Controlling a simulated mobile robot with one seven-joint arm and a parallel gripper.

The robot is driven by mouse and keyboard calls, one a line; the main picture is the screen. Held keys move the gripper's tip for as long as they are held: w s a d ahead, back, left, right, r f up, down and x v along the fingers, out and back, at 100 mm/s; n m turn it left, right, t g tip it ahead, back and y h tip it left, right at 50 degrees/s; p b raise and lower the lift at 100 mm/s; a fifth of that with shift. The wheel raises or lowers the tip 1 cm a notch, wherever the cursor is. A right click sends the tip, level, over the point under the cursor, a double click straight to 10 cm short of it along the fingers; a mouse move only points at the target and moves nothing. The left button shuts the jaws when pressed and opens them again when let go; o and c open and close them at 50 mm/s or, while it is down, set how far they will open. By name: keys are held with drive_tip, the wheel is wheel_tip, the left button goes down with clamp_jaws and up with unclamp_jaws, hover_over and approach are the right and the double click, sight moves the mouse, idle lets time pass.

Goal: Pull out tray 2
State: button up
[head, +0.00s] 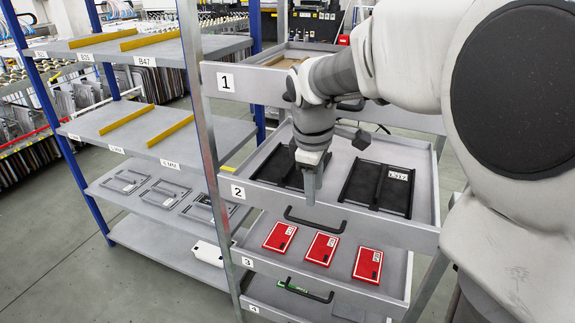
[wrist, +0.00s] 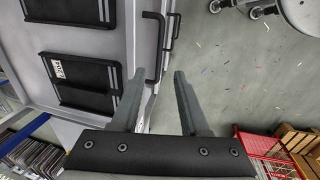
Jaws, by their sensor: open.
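Tray 2 (head: 395,229) is a grey drawer with a "2" label at the left of its front, holding black flat holders (head: 377,187). Its black bar handle (head: 315,227) is on the front panel. My gripper (head: 311,192) points down just above the handle, over the tray's front edge. In the wrist view the open fingers (wrist: 160,72) are apart, with the end of a black handle (wrist: 144,45) near the gap between their tips. Nothing is held. I cannot tell whether the fingers touch the handle. My arm hides part of the tray's back.
Tray 1 (head: 232,82) is above. Tray 3 (head: 262,268), with red boxes (head: 323,249) and its own handle (head: 305,292), is below. A shelf rack (head: 130,125) stands at left.

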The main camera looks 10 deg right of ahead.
sight(314, 227)
drive_tip(key=f, duration=0.3)
drive_tip(key=w+f, duration=0.1)
drive_tip(key=f, duration=0.3)
drive_tip(key=w+d+f+b, duration=0.1)
drive_tip(key=f, duration=0.2)
drive_tip(key=shift+f, duration=0.4)
clamp_jaws()
idle(0.8)
